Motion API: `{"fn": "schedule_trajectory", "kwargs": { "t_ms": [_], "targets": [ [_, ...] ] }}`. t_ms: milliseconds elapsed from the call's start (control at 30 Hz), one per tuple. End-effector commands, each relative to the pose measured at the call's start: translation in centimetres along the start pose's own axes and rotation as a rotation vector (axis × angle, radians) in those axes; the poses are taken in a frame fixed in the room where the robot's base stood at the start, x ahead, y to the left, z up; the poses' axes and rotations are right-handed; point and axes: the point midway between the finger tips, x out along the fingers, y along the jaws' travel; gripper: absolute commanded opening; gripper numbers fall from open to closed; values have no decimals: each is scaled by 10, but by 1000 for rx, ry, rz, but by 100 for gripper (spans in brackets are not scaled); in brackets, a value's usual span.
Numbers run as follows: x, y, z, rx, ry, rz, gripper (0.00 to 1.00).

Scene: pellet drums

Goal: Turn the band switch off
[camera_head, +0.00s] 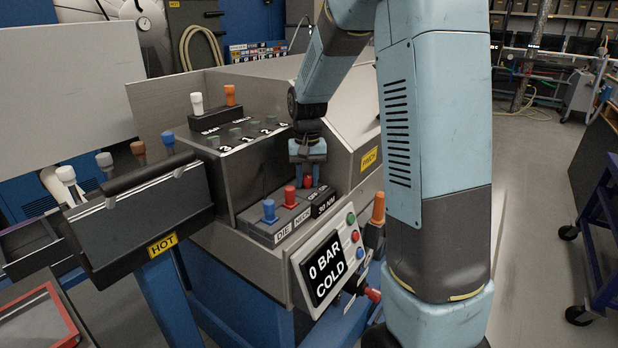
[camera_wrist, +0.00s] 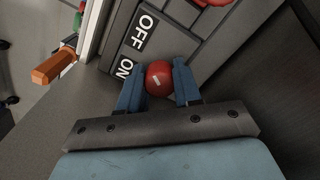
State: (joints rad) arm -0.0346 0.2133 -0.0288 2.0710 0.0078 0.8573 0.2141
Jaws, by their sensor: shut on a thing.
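The switch with a red knob (camera_wrist: 158,78) sits between my gripper's blue fingers (camera_wrist: 159,88), which are shut on it. The wrist view shows a white-on-black plate (camera_wrist: 136,50) reading OFF and ON beside it; the knob is nearer the ON end. In the head view the same red knob (camera_head: 308,181) is the farthest of three on the console's low ledge, just below my gripper (camera_head: 307,170). The label by it is too small to read surely. A red knob (camera_head: 290,195) and a blue knob (camera_head: 269,211) stand nearer, by labels NECK and DIE.
A display (camera_head: 326,268) reading 0 BAR COLD faces front below the ledge, with coloured buttons beside it. An orange handle (camera_head: 378,208) stands to its right. A dark HOT tray (camera_head: 140,235) with a bar is at left. A raised block (camera_head: 240,140) with numbered positions rises behind the knobs.

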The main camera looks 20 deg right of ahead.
Motion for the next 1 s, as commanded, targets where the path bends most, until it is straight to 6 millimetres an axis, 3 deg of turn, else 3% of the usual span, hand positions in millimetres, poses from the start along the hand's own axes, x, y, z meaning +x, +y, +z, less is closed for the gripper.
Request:
{"fn": "schedule_trajectory", "kwargs": {
  "t_ms": [767, 800, 1000],
  "targets": [
    [-2, -2, -2, 96, 7, -2, 3],
    [-2, -2, -2, 96, 7, -2, 37],
    [-1, -2, -1, 95, 3, -1, 56]
  ]
}}
